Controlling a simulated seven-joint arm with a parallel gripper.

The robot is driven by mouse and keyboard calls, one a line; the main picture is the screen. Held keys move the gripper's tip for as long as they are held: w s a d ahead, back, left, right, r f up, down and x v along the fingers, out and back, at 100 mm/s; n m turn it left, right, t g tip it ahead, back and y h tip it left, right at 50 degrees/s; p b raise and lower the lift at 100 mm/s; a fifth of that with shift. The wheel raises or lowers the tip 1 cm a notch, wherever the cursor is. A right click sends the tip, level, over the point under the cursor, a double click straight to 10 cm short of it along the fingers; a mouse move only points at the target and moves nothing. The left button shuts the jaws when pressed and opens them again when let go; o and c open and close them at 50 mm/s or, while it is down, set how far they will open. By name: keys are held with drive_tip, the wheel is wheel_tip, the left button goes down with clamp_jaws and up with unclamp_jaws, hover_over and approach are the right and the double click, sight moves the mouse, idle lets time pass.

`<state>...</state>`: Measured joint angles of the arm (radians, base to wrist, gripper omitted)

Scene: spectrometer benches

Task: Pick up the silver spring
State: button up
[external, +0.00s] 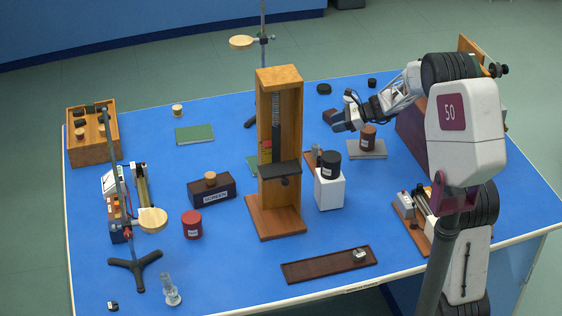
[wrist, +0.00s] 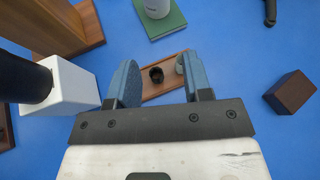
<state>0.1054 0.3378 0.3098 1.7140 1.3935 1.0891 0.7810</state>
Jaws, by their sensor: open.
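I cannot make out a silver spring for certain. A small silvery piece (external: 359,255) sits on the right end of a dark wooden tray (external: 310,267) near the table's front edge; its shape is too small to tell. In the wrist view, a small brown wooden tray (wrist: 152,93) lies below my gripper (wrist: 160,85), holding a dark round piece (wrist: 156,75) and a pale grey-green piece (wrist: 180,64) by the right finger. My gripper is open and empty, and in the external view it hangs (external: 341,119) above the table, right of the tall wooden stand.
The tall wooden stand (external: 292,130) rises left of my gripper. A white block (external: 329,191) carries a black cylinder (external: 330,163). A dark brown block (wrist: 290,95) lies to the right in the wrist view. A green book (wrist: 161,19) lies beyond the small tray.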

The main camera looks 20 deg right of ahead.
drive_tip(key=shift+m+t+y, duration=0.3)
drive_tip(key=shift+m+t, duration=0.2)
drive_tip(key=shift+m, duration=0.4)
drive_tip(key=w+f, duration=0.3)
drive_tip(key=shift+w+d, duration=0.3)
drive_tip(key=shift+d, duration=0.05)
approach(314, 146)
drive_tip(key=shift+w+a+f, duration=0.7)
drive_tip(key=shift+a+f, duration=0.15)
drive_tip(key=shift+a, duration=0.15)
drive_tip(key=shift+w+a+f, duration=0.15)
drive_tip(key=shift+w+a, duration=0.05)
drive_tip(key=shift+a, duration=0.35)
drive_tip(key=shift+w+a+f, duration=0.25)
drive_tip(key=shift+a, duration=0.25)
drive_tip(key=shift+x, duration=2.4)
